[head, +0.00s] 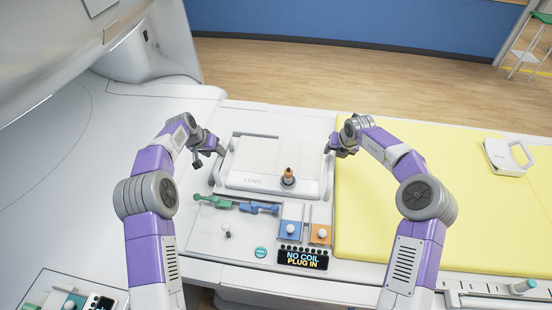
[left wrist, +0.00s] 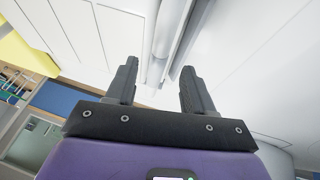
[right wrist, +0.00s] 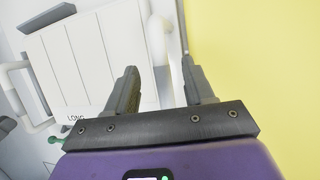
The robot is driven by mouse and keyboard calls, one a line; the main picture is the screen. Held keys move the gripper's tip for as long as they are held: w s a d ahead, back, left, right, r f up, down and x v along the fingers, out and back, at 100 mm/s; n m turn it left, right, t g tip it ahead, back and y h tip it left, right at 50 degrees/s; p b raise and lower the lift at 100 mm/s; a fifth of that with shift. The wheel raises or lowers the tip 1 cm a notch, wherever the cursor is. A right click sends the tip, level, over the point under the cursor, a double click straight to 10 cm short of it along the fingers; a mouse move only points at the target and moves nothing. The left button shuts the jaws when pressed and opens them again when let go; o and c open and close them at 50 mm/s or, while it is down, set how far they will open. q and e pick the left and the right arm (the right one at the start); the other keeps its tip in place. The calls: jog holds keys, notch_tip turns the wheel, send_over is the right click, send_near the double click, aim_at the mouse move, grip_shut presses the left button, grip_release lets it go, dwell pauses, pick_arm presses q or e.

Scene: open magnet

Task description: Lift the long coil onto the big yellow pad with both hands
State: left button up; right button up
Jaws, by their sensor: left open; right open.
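The long coil (head: 270,160) is a white flat panel marked LONG, with a handle at each end. It lies on the white table left of the big yellow pad (head: 430,230). My left gripper (head: 205,160) is open by its left end; in the left wrist view a pale bar shows between the fingers, but I cannot tell if it is the handle. My right gripper (head: 338,146) is open at its right end. In the right wrist view the coil (right wrist: 90,60) shows its white right handle (right wrist: 158,45) near the open fingers (right wrist: 162,88).
A brown-topped knob on a grey base (head: 288,177) stands at the coil's front edge. Green and blue connectors (head: 235,204), blue and orange blocks (head: 305,232) and a NO COIL PLUG IN display (head: 303,259) lie in front. A white handled object (head: 508,157) sits on the pad's far right; most of the pad is clear.

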aim_at(219, 157)
pick_arm(q)
jog(key=shift+s+r, duration=0.3)
jog(key=shift+s, duration=0.1)
pick_arm(e)
jog(key=shift+s+r, duration=0.3)
jog(key=shift+s, duration=0.1)
pick_arm(q)
jog(key=shift+x, duration=3.9)
pick_arm(e)
jog(key=shift+x, duration=3.9)
pick_arm(q)
jog(key=shift+w+a, duration=0.1)
pick_arm(e)
jog(key=shift+w, duration=0.1)
pick_arm(q)
grip_shut()
pick_arm(e)
grip_shut()
pick_arm(q)
jog(key=shift+w+r, duration=0.25)
jog(key=shift+r, duration=0.05)
pick_arm(e)
jog(key=shift+w+r, duration=0.2)
jog(key=shift+r, duration=0.15)
